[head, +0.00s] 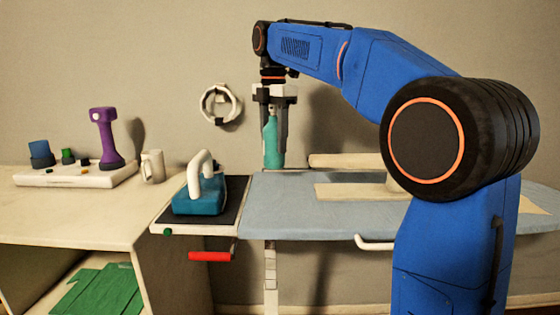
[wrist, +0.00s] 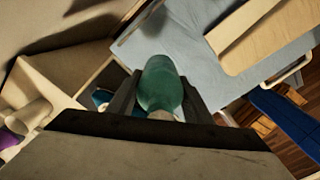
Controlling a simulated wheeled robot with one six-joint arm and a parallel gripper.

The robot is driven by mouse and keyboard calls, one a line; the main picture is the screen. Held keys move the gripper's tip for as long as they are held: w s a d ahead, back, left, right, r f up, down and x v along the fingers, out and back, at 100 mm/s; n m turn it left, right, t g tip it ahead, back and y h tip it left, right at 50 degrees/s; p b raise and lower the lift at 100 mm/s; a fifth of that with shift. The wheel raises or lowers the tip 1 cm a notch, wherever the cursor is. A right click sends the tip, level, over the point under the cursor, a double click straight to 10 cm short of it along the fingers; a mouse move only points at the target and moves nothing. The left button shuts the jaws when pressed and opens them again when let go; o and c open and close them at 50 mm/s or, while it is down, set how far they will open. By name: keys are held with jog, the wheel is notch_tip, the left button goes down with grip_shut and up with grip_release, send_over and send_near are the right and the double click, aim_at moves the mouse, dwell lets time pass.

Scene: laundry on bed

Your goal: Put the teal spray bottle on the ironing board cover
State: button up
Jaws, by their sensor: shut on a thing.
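My gripper (head: 273,160) is shut on the teal spray bottle (head: 271,142). The bottle hangs upright between the two dark fingers, near the left end of the ironing board. In the wrist view the bottle (wrist: 162,86) sits between the fingertips, its wide end away from the camera.
A teal iron (head: 199,200) with a white handle stands on the dark rest at the board's left end. A beige board (head: 340,192) lies on the cover to the right. The cover's front middle is clear.

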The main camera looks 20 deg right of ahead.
aim_at(273, 111)
jog(key=shift+f, duration=2.7)
jog(key=shift+f, duration=0.1)
jog(key=o, duration=1.2)
notch_tip(273, 111, up, 12)
jog(key=shift+r, duration=0.15)
